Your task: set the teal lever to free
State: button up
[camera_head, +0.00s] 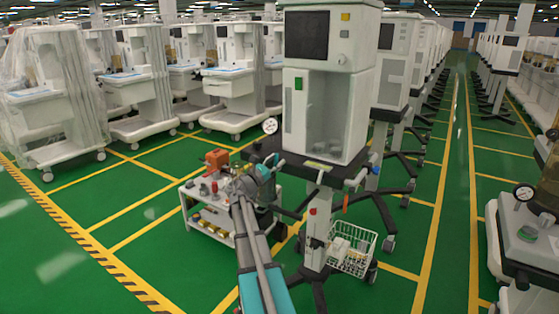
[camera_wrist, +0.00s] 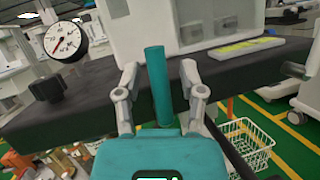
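The teal lever (camera_wrist: 156,85) is a plain upright cylinder in the wrist view, in front of the edge of a dark shelf. My gripper (camera_wrist: 159,72) has one finger on each side of it, with a visible gap on both sides, so it is open around the lever and not clamped. The lever's lower end is hidden behind the teal body of my gripper. In the head view my arm reaches to the left front edge of the cart's dark shelf (camera_head: 290,167). I cannot pick the lever out from my gripper there. No free or lock marking is readable.
A round gauge (camera_wrist: 64,41) and a black knob (camera_wrist: 46,89) are on the shelf's left. A white wire basket (camera_wrist: 246,143) hangs below right. A low trolley (camera_head: 212,225) with small items stands left of my arm. Green floor (camera_head: 165,245) is open at left.

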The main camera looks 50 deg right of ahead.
jog(key=shift+s, duration=0.1)
jog(key=shift+c, duration=0.4)
jog(key=shift+r+p, duration=0.35)
jog(key=shift+r, duration=0.05)
jog(key=c, duration=0.6)
jog(key=shift+r+p, duration=0.25)
jog(key=shift+p, duration=0.05)
grip_shut()
notch_tip(320, 180, up, 3)
jog(key=p, duration=0.3)
jog(key=w+a+f+m+g+y+p, duration=0.1)
jog(key=w+a+m+g+y+p, duration=0.1)
jog(key=a+m, duration=0.5)
jog(key=w+a+f+m+g+y+p, duration=0.2)
jog(key=w+a+m, duration=0.3)
jog(key=m, duration=0.8)
jog(key=shift+w+a+g+y, duration=0.25)
jog(key=shift+a+g+y, duration=0.5)
jog(key=shift+a, duration=0.95)
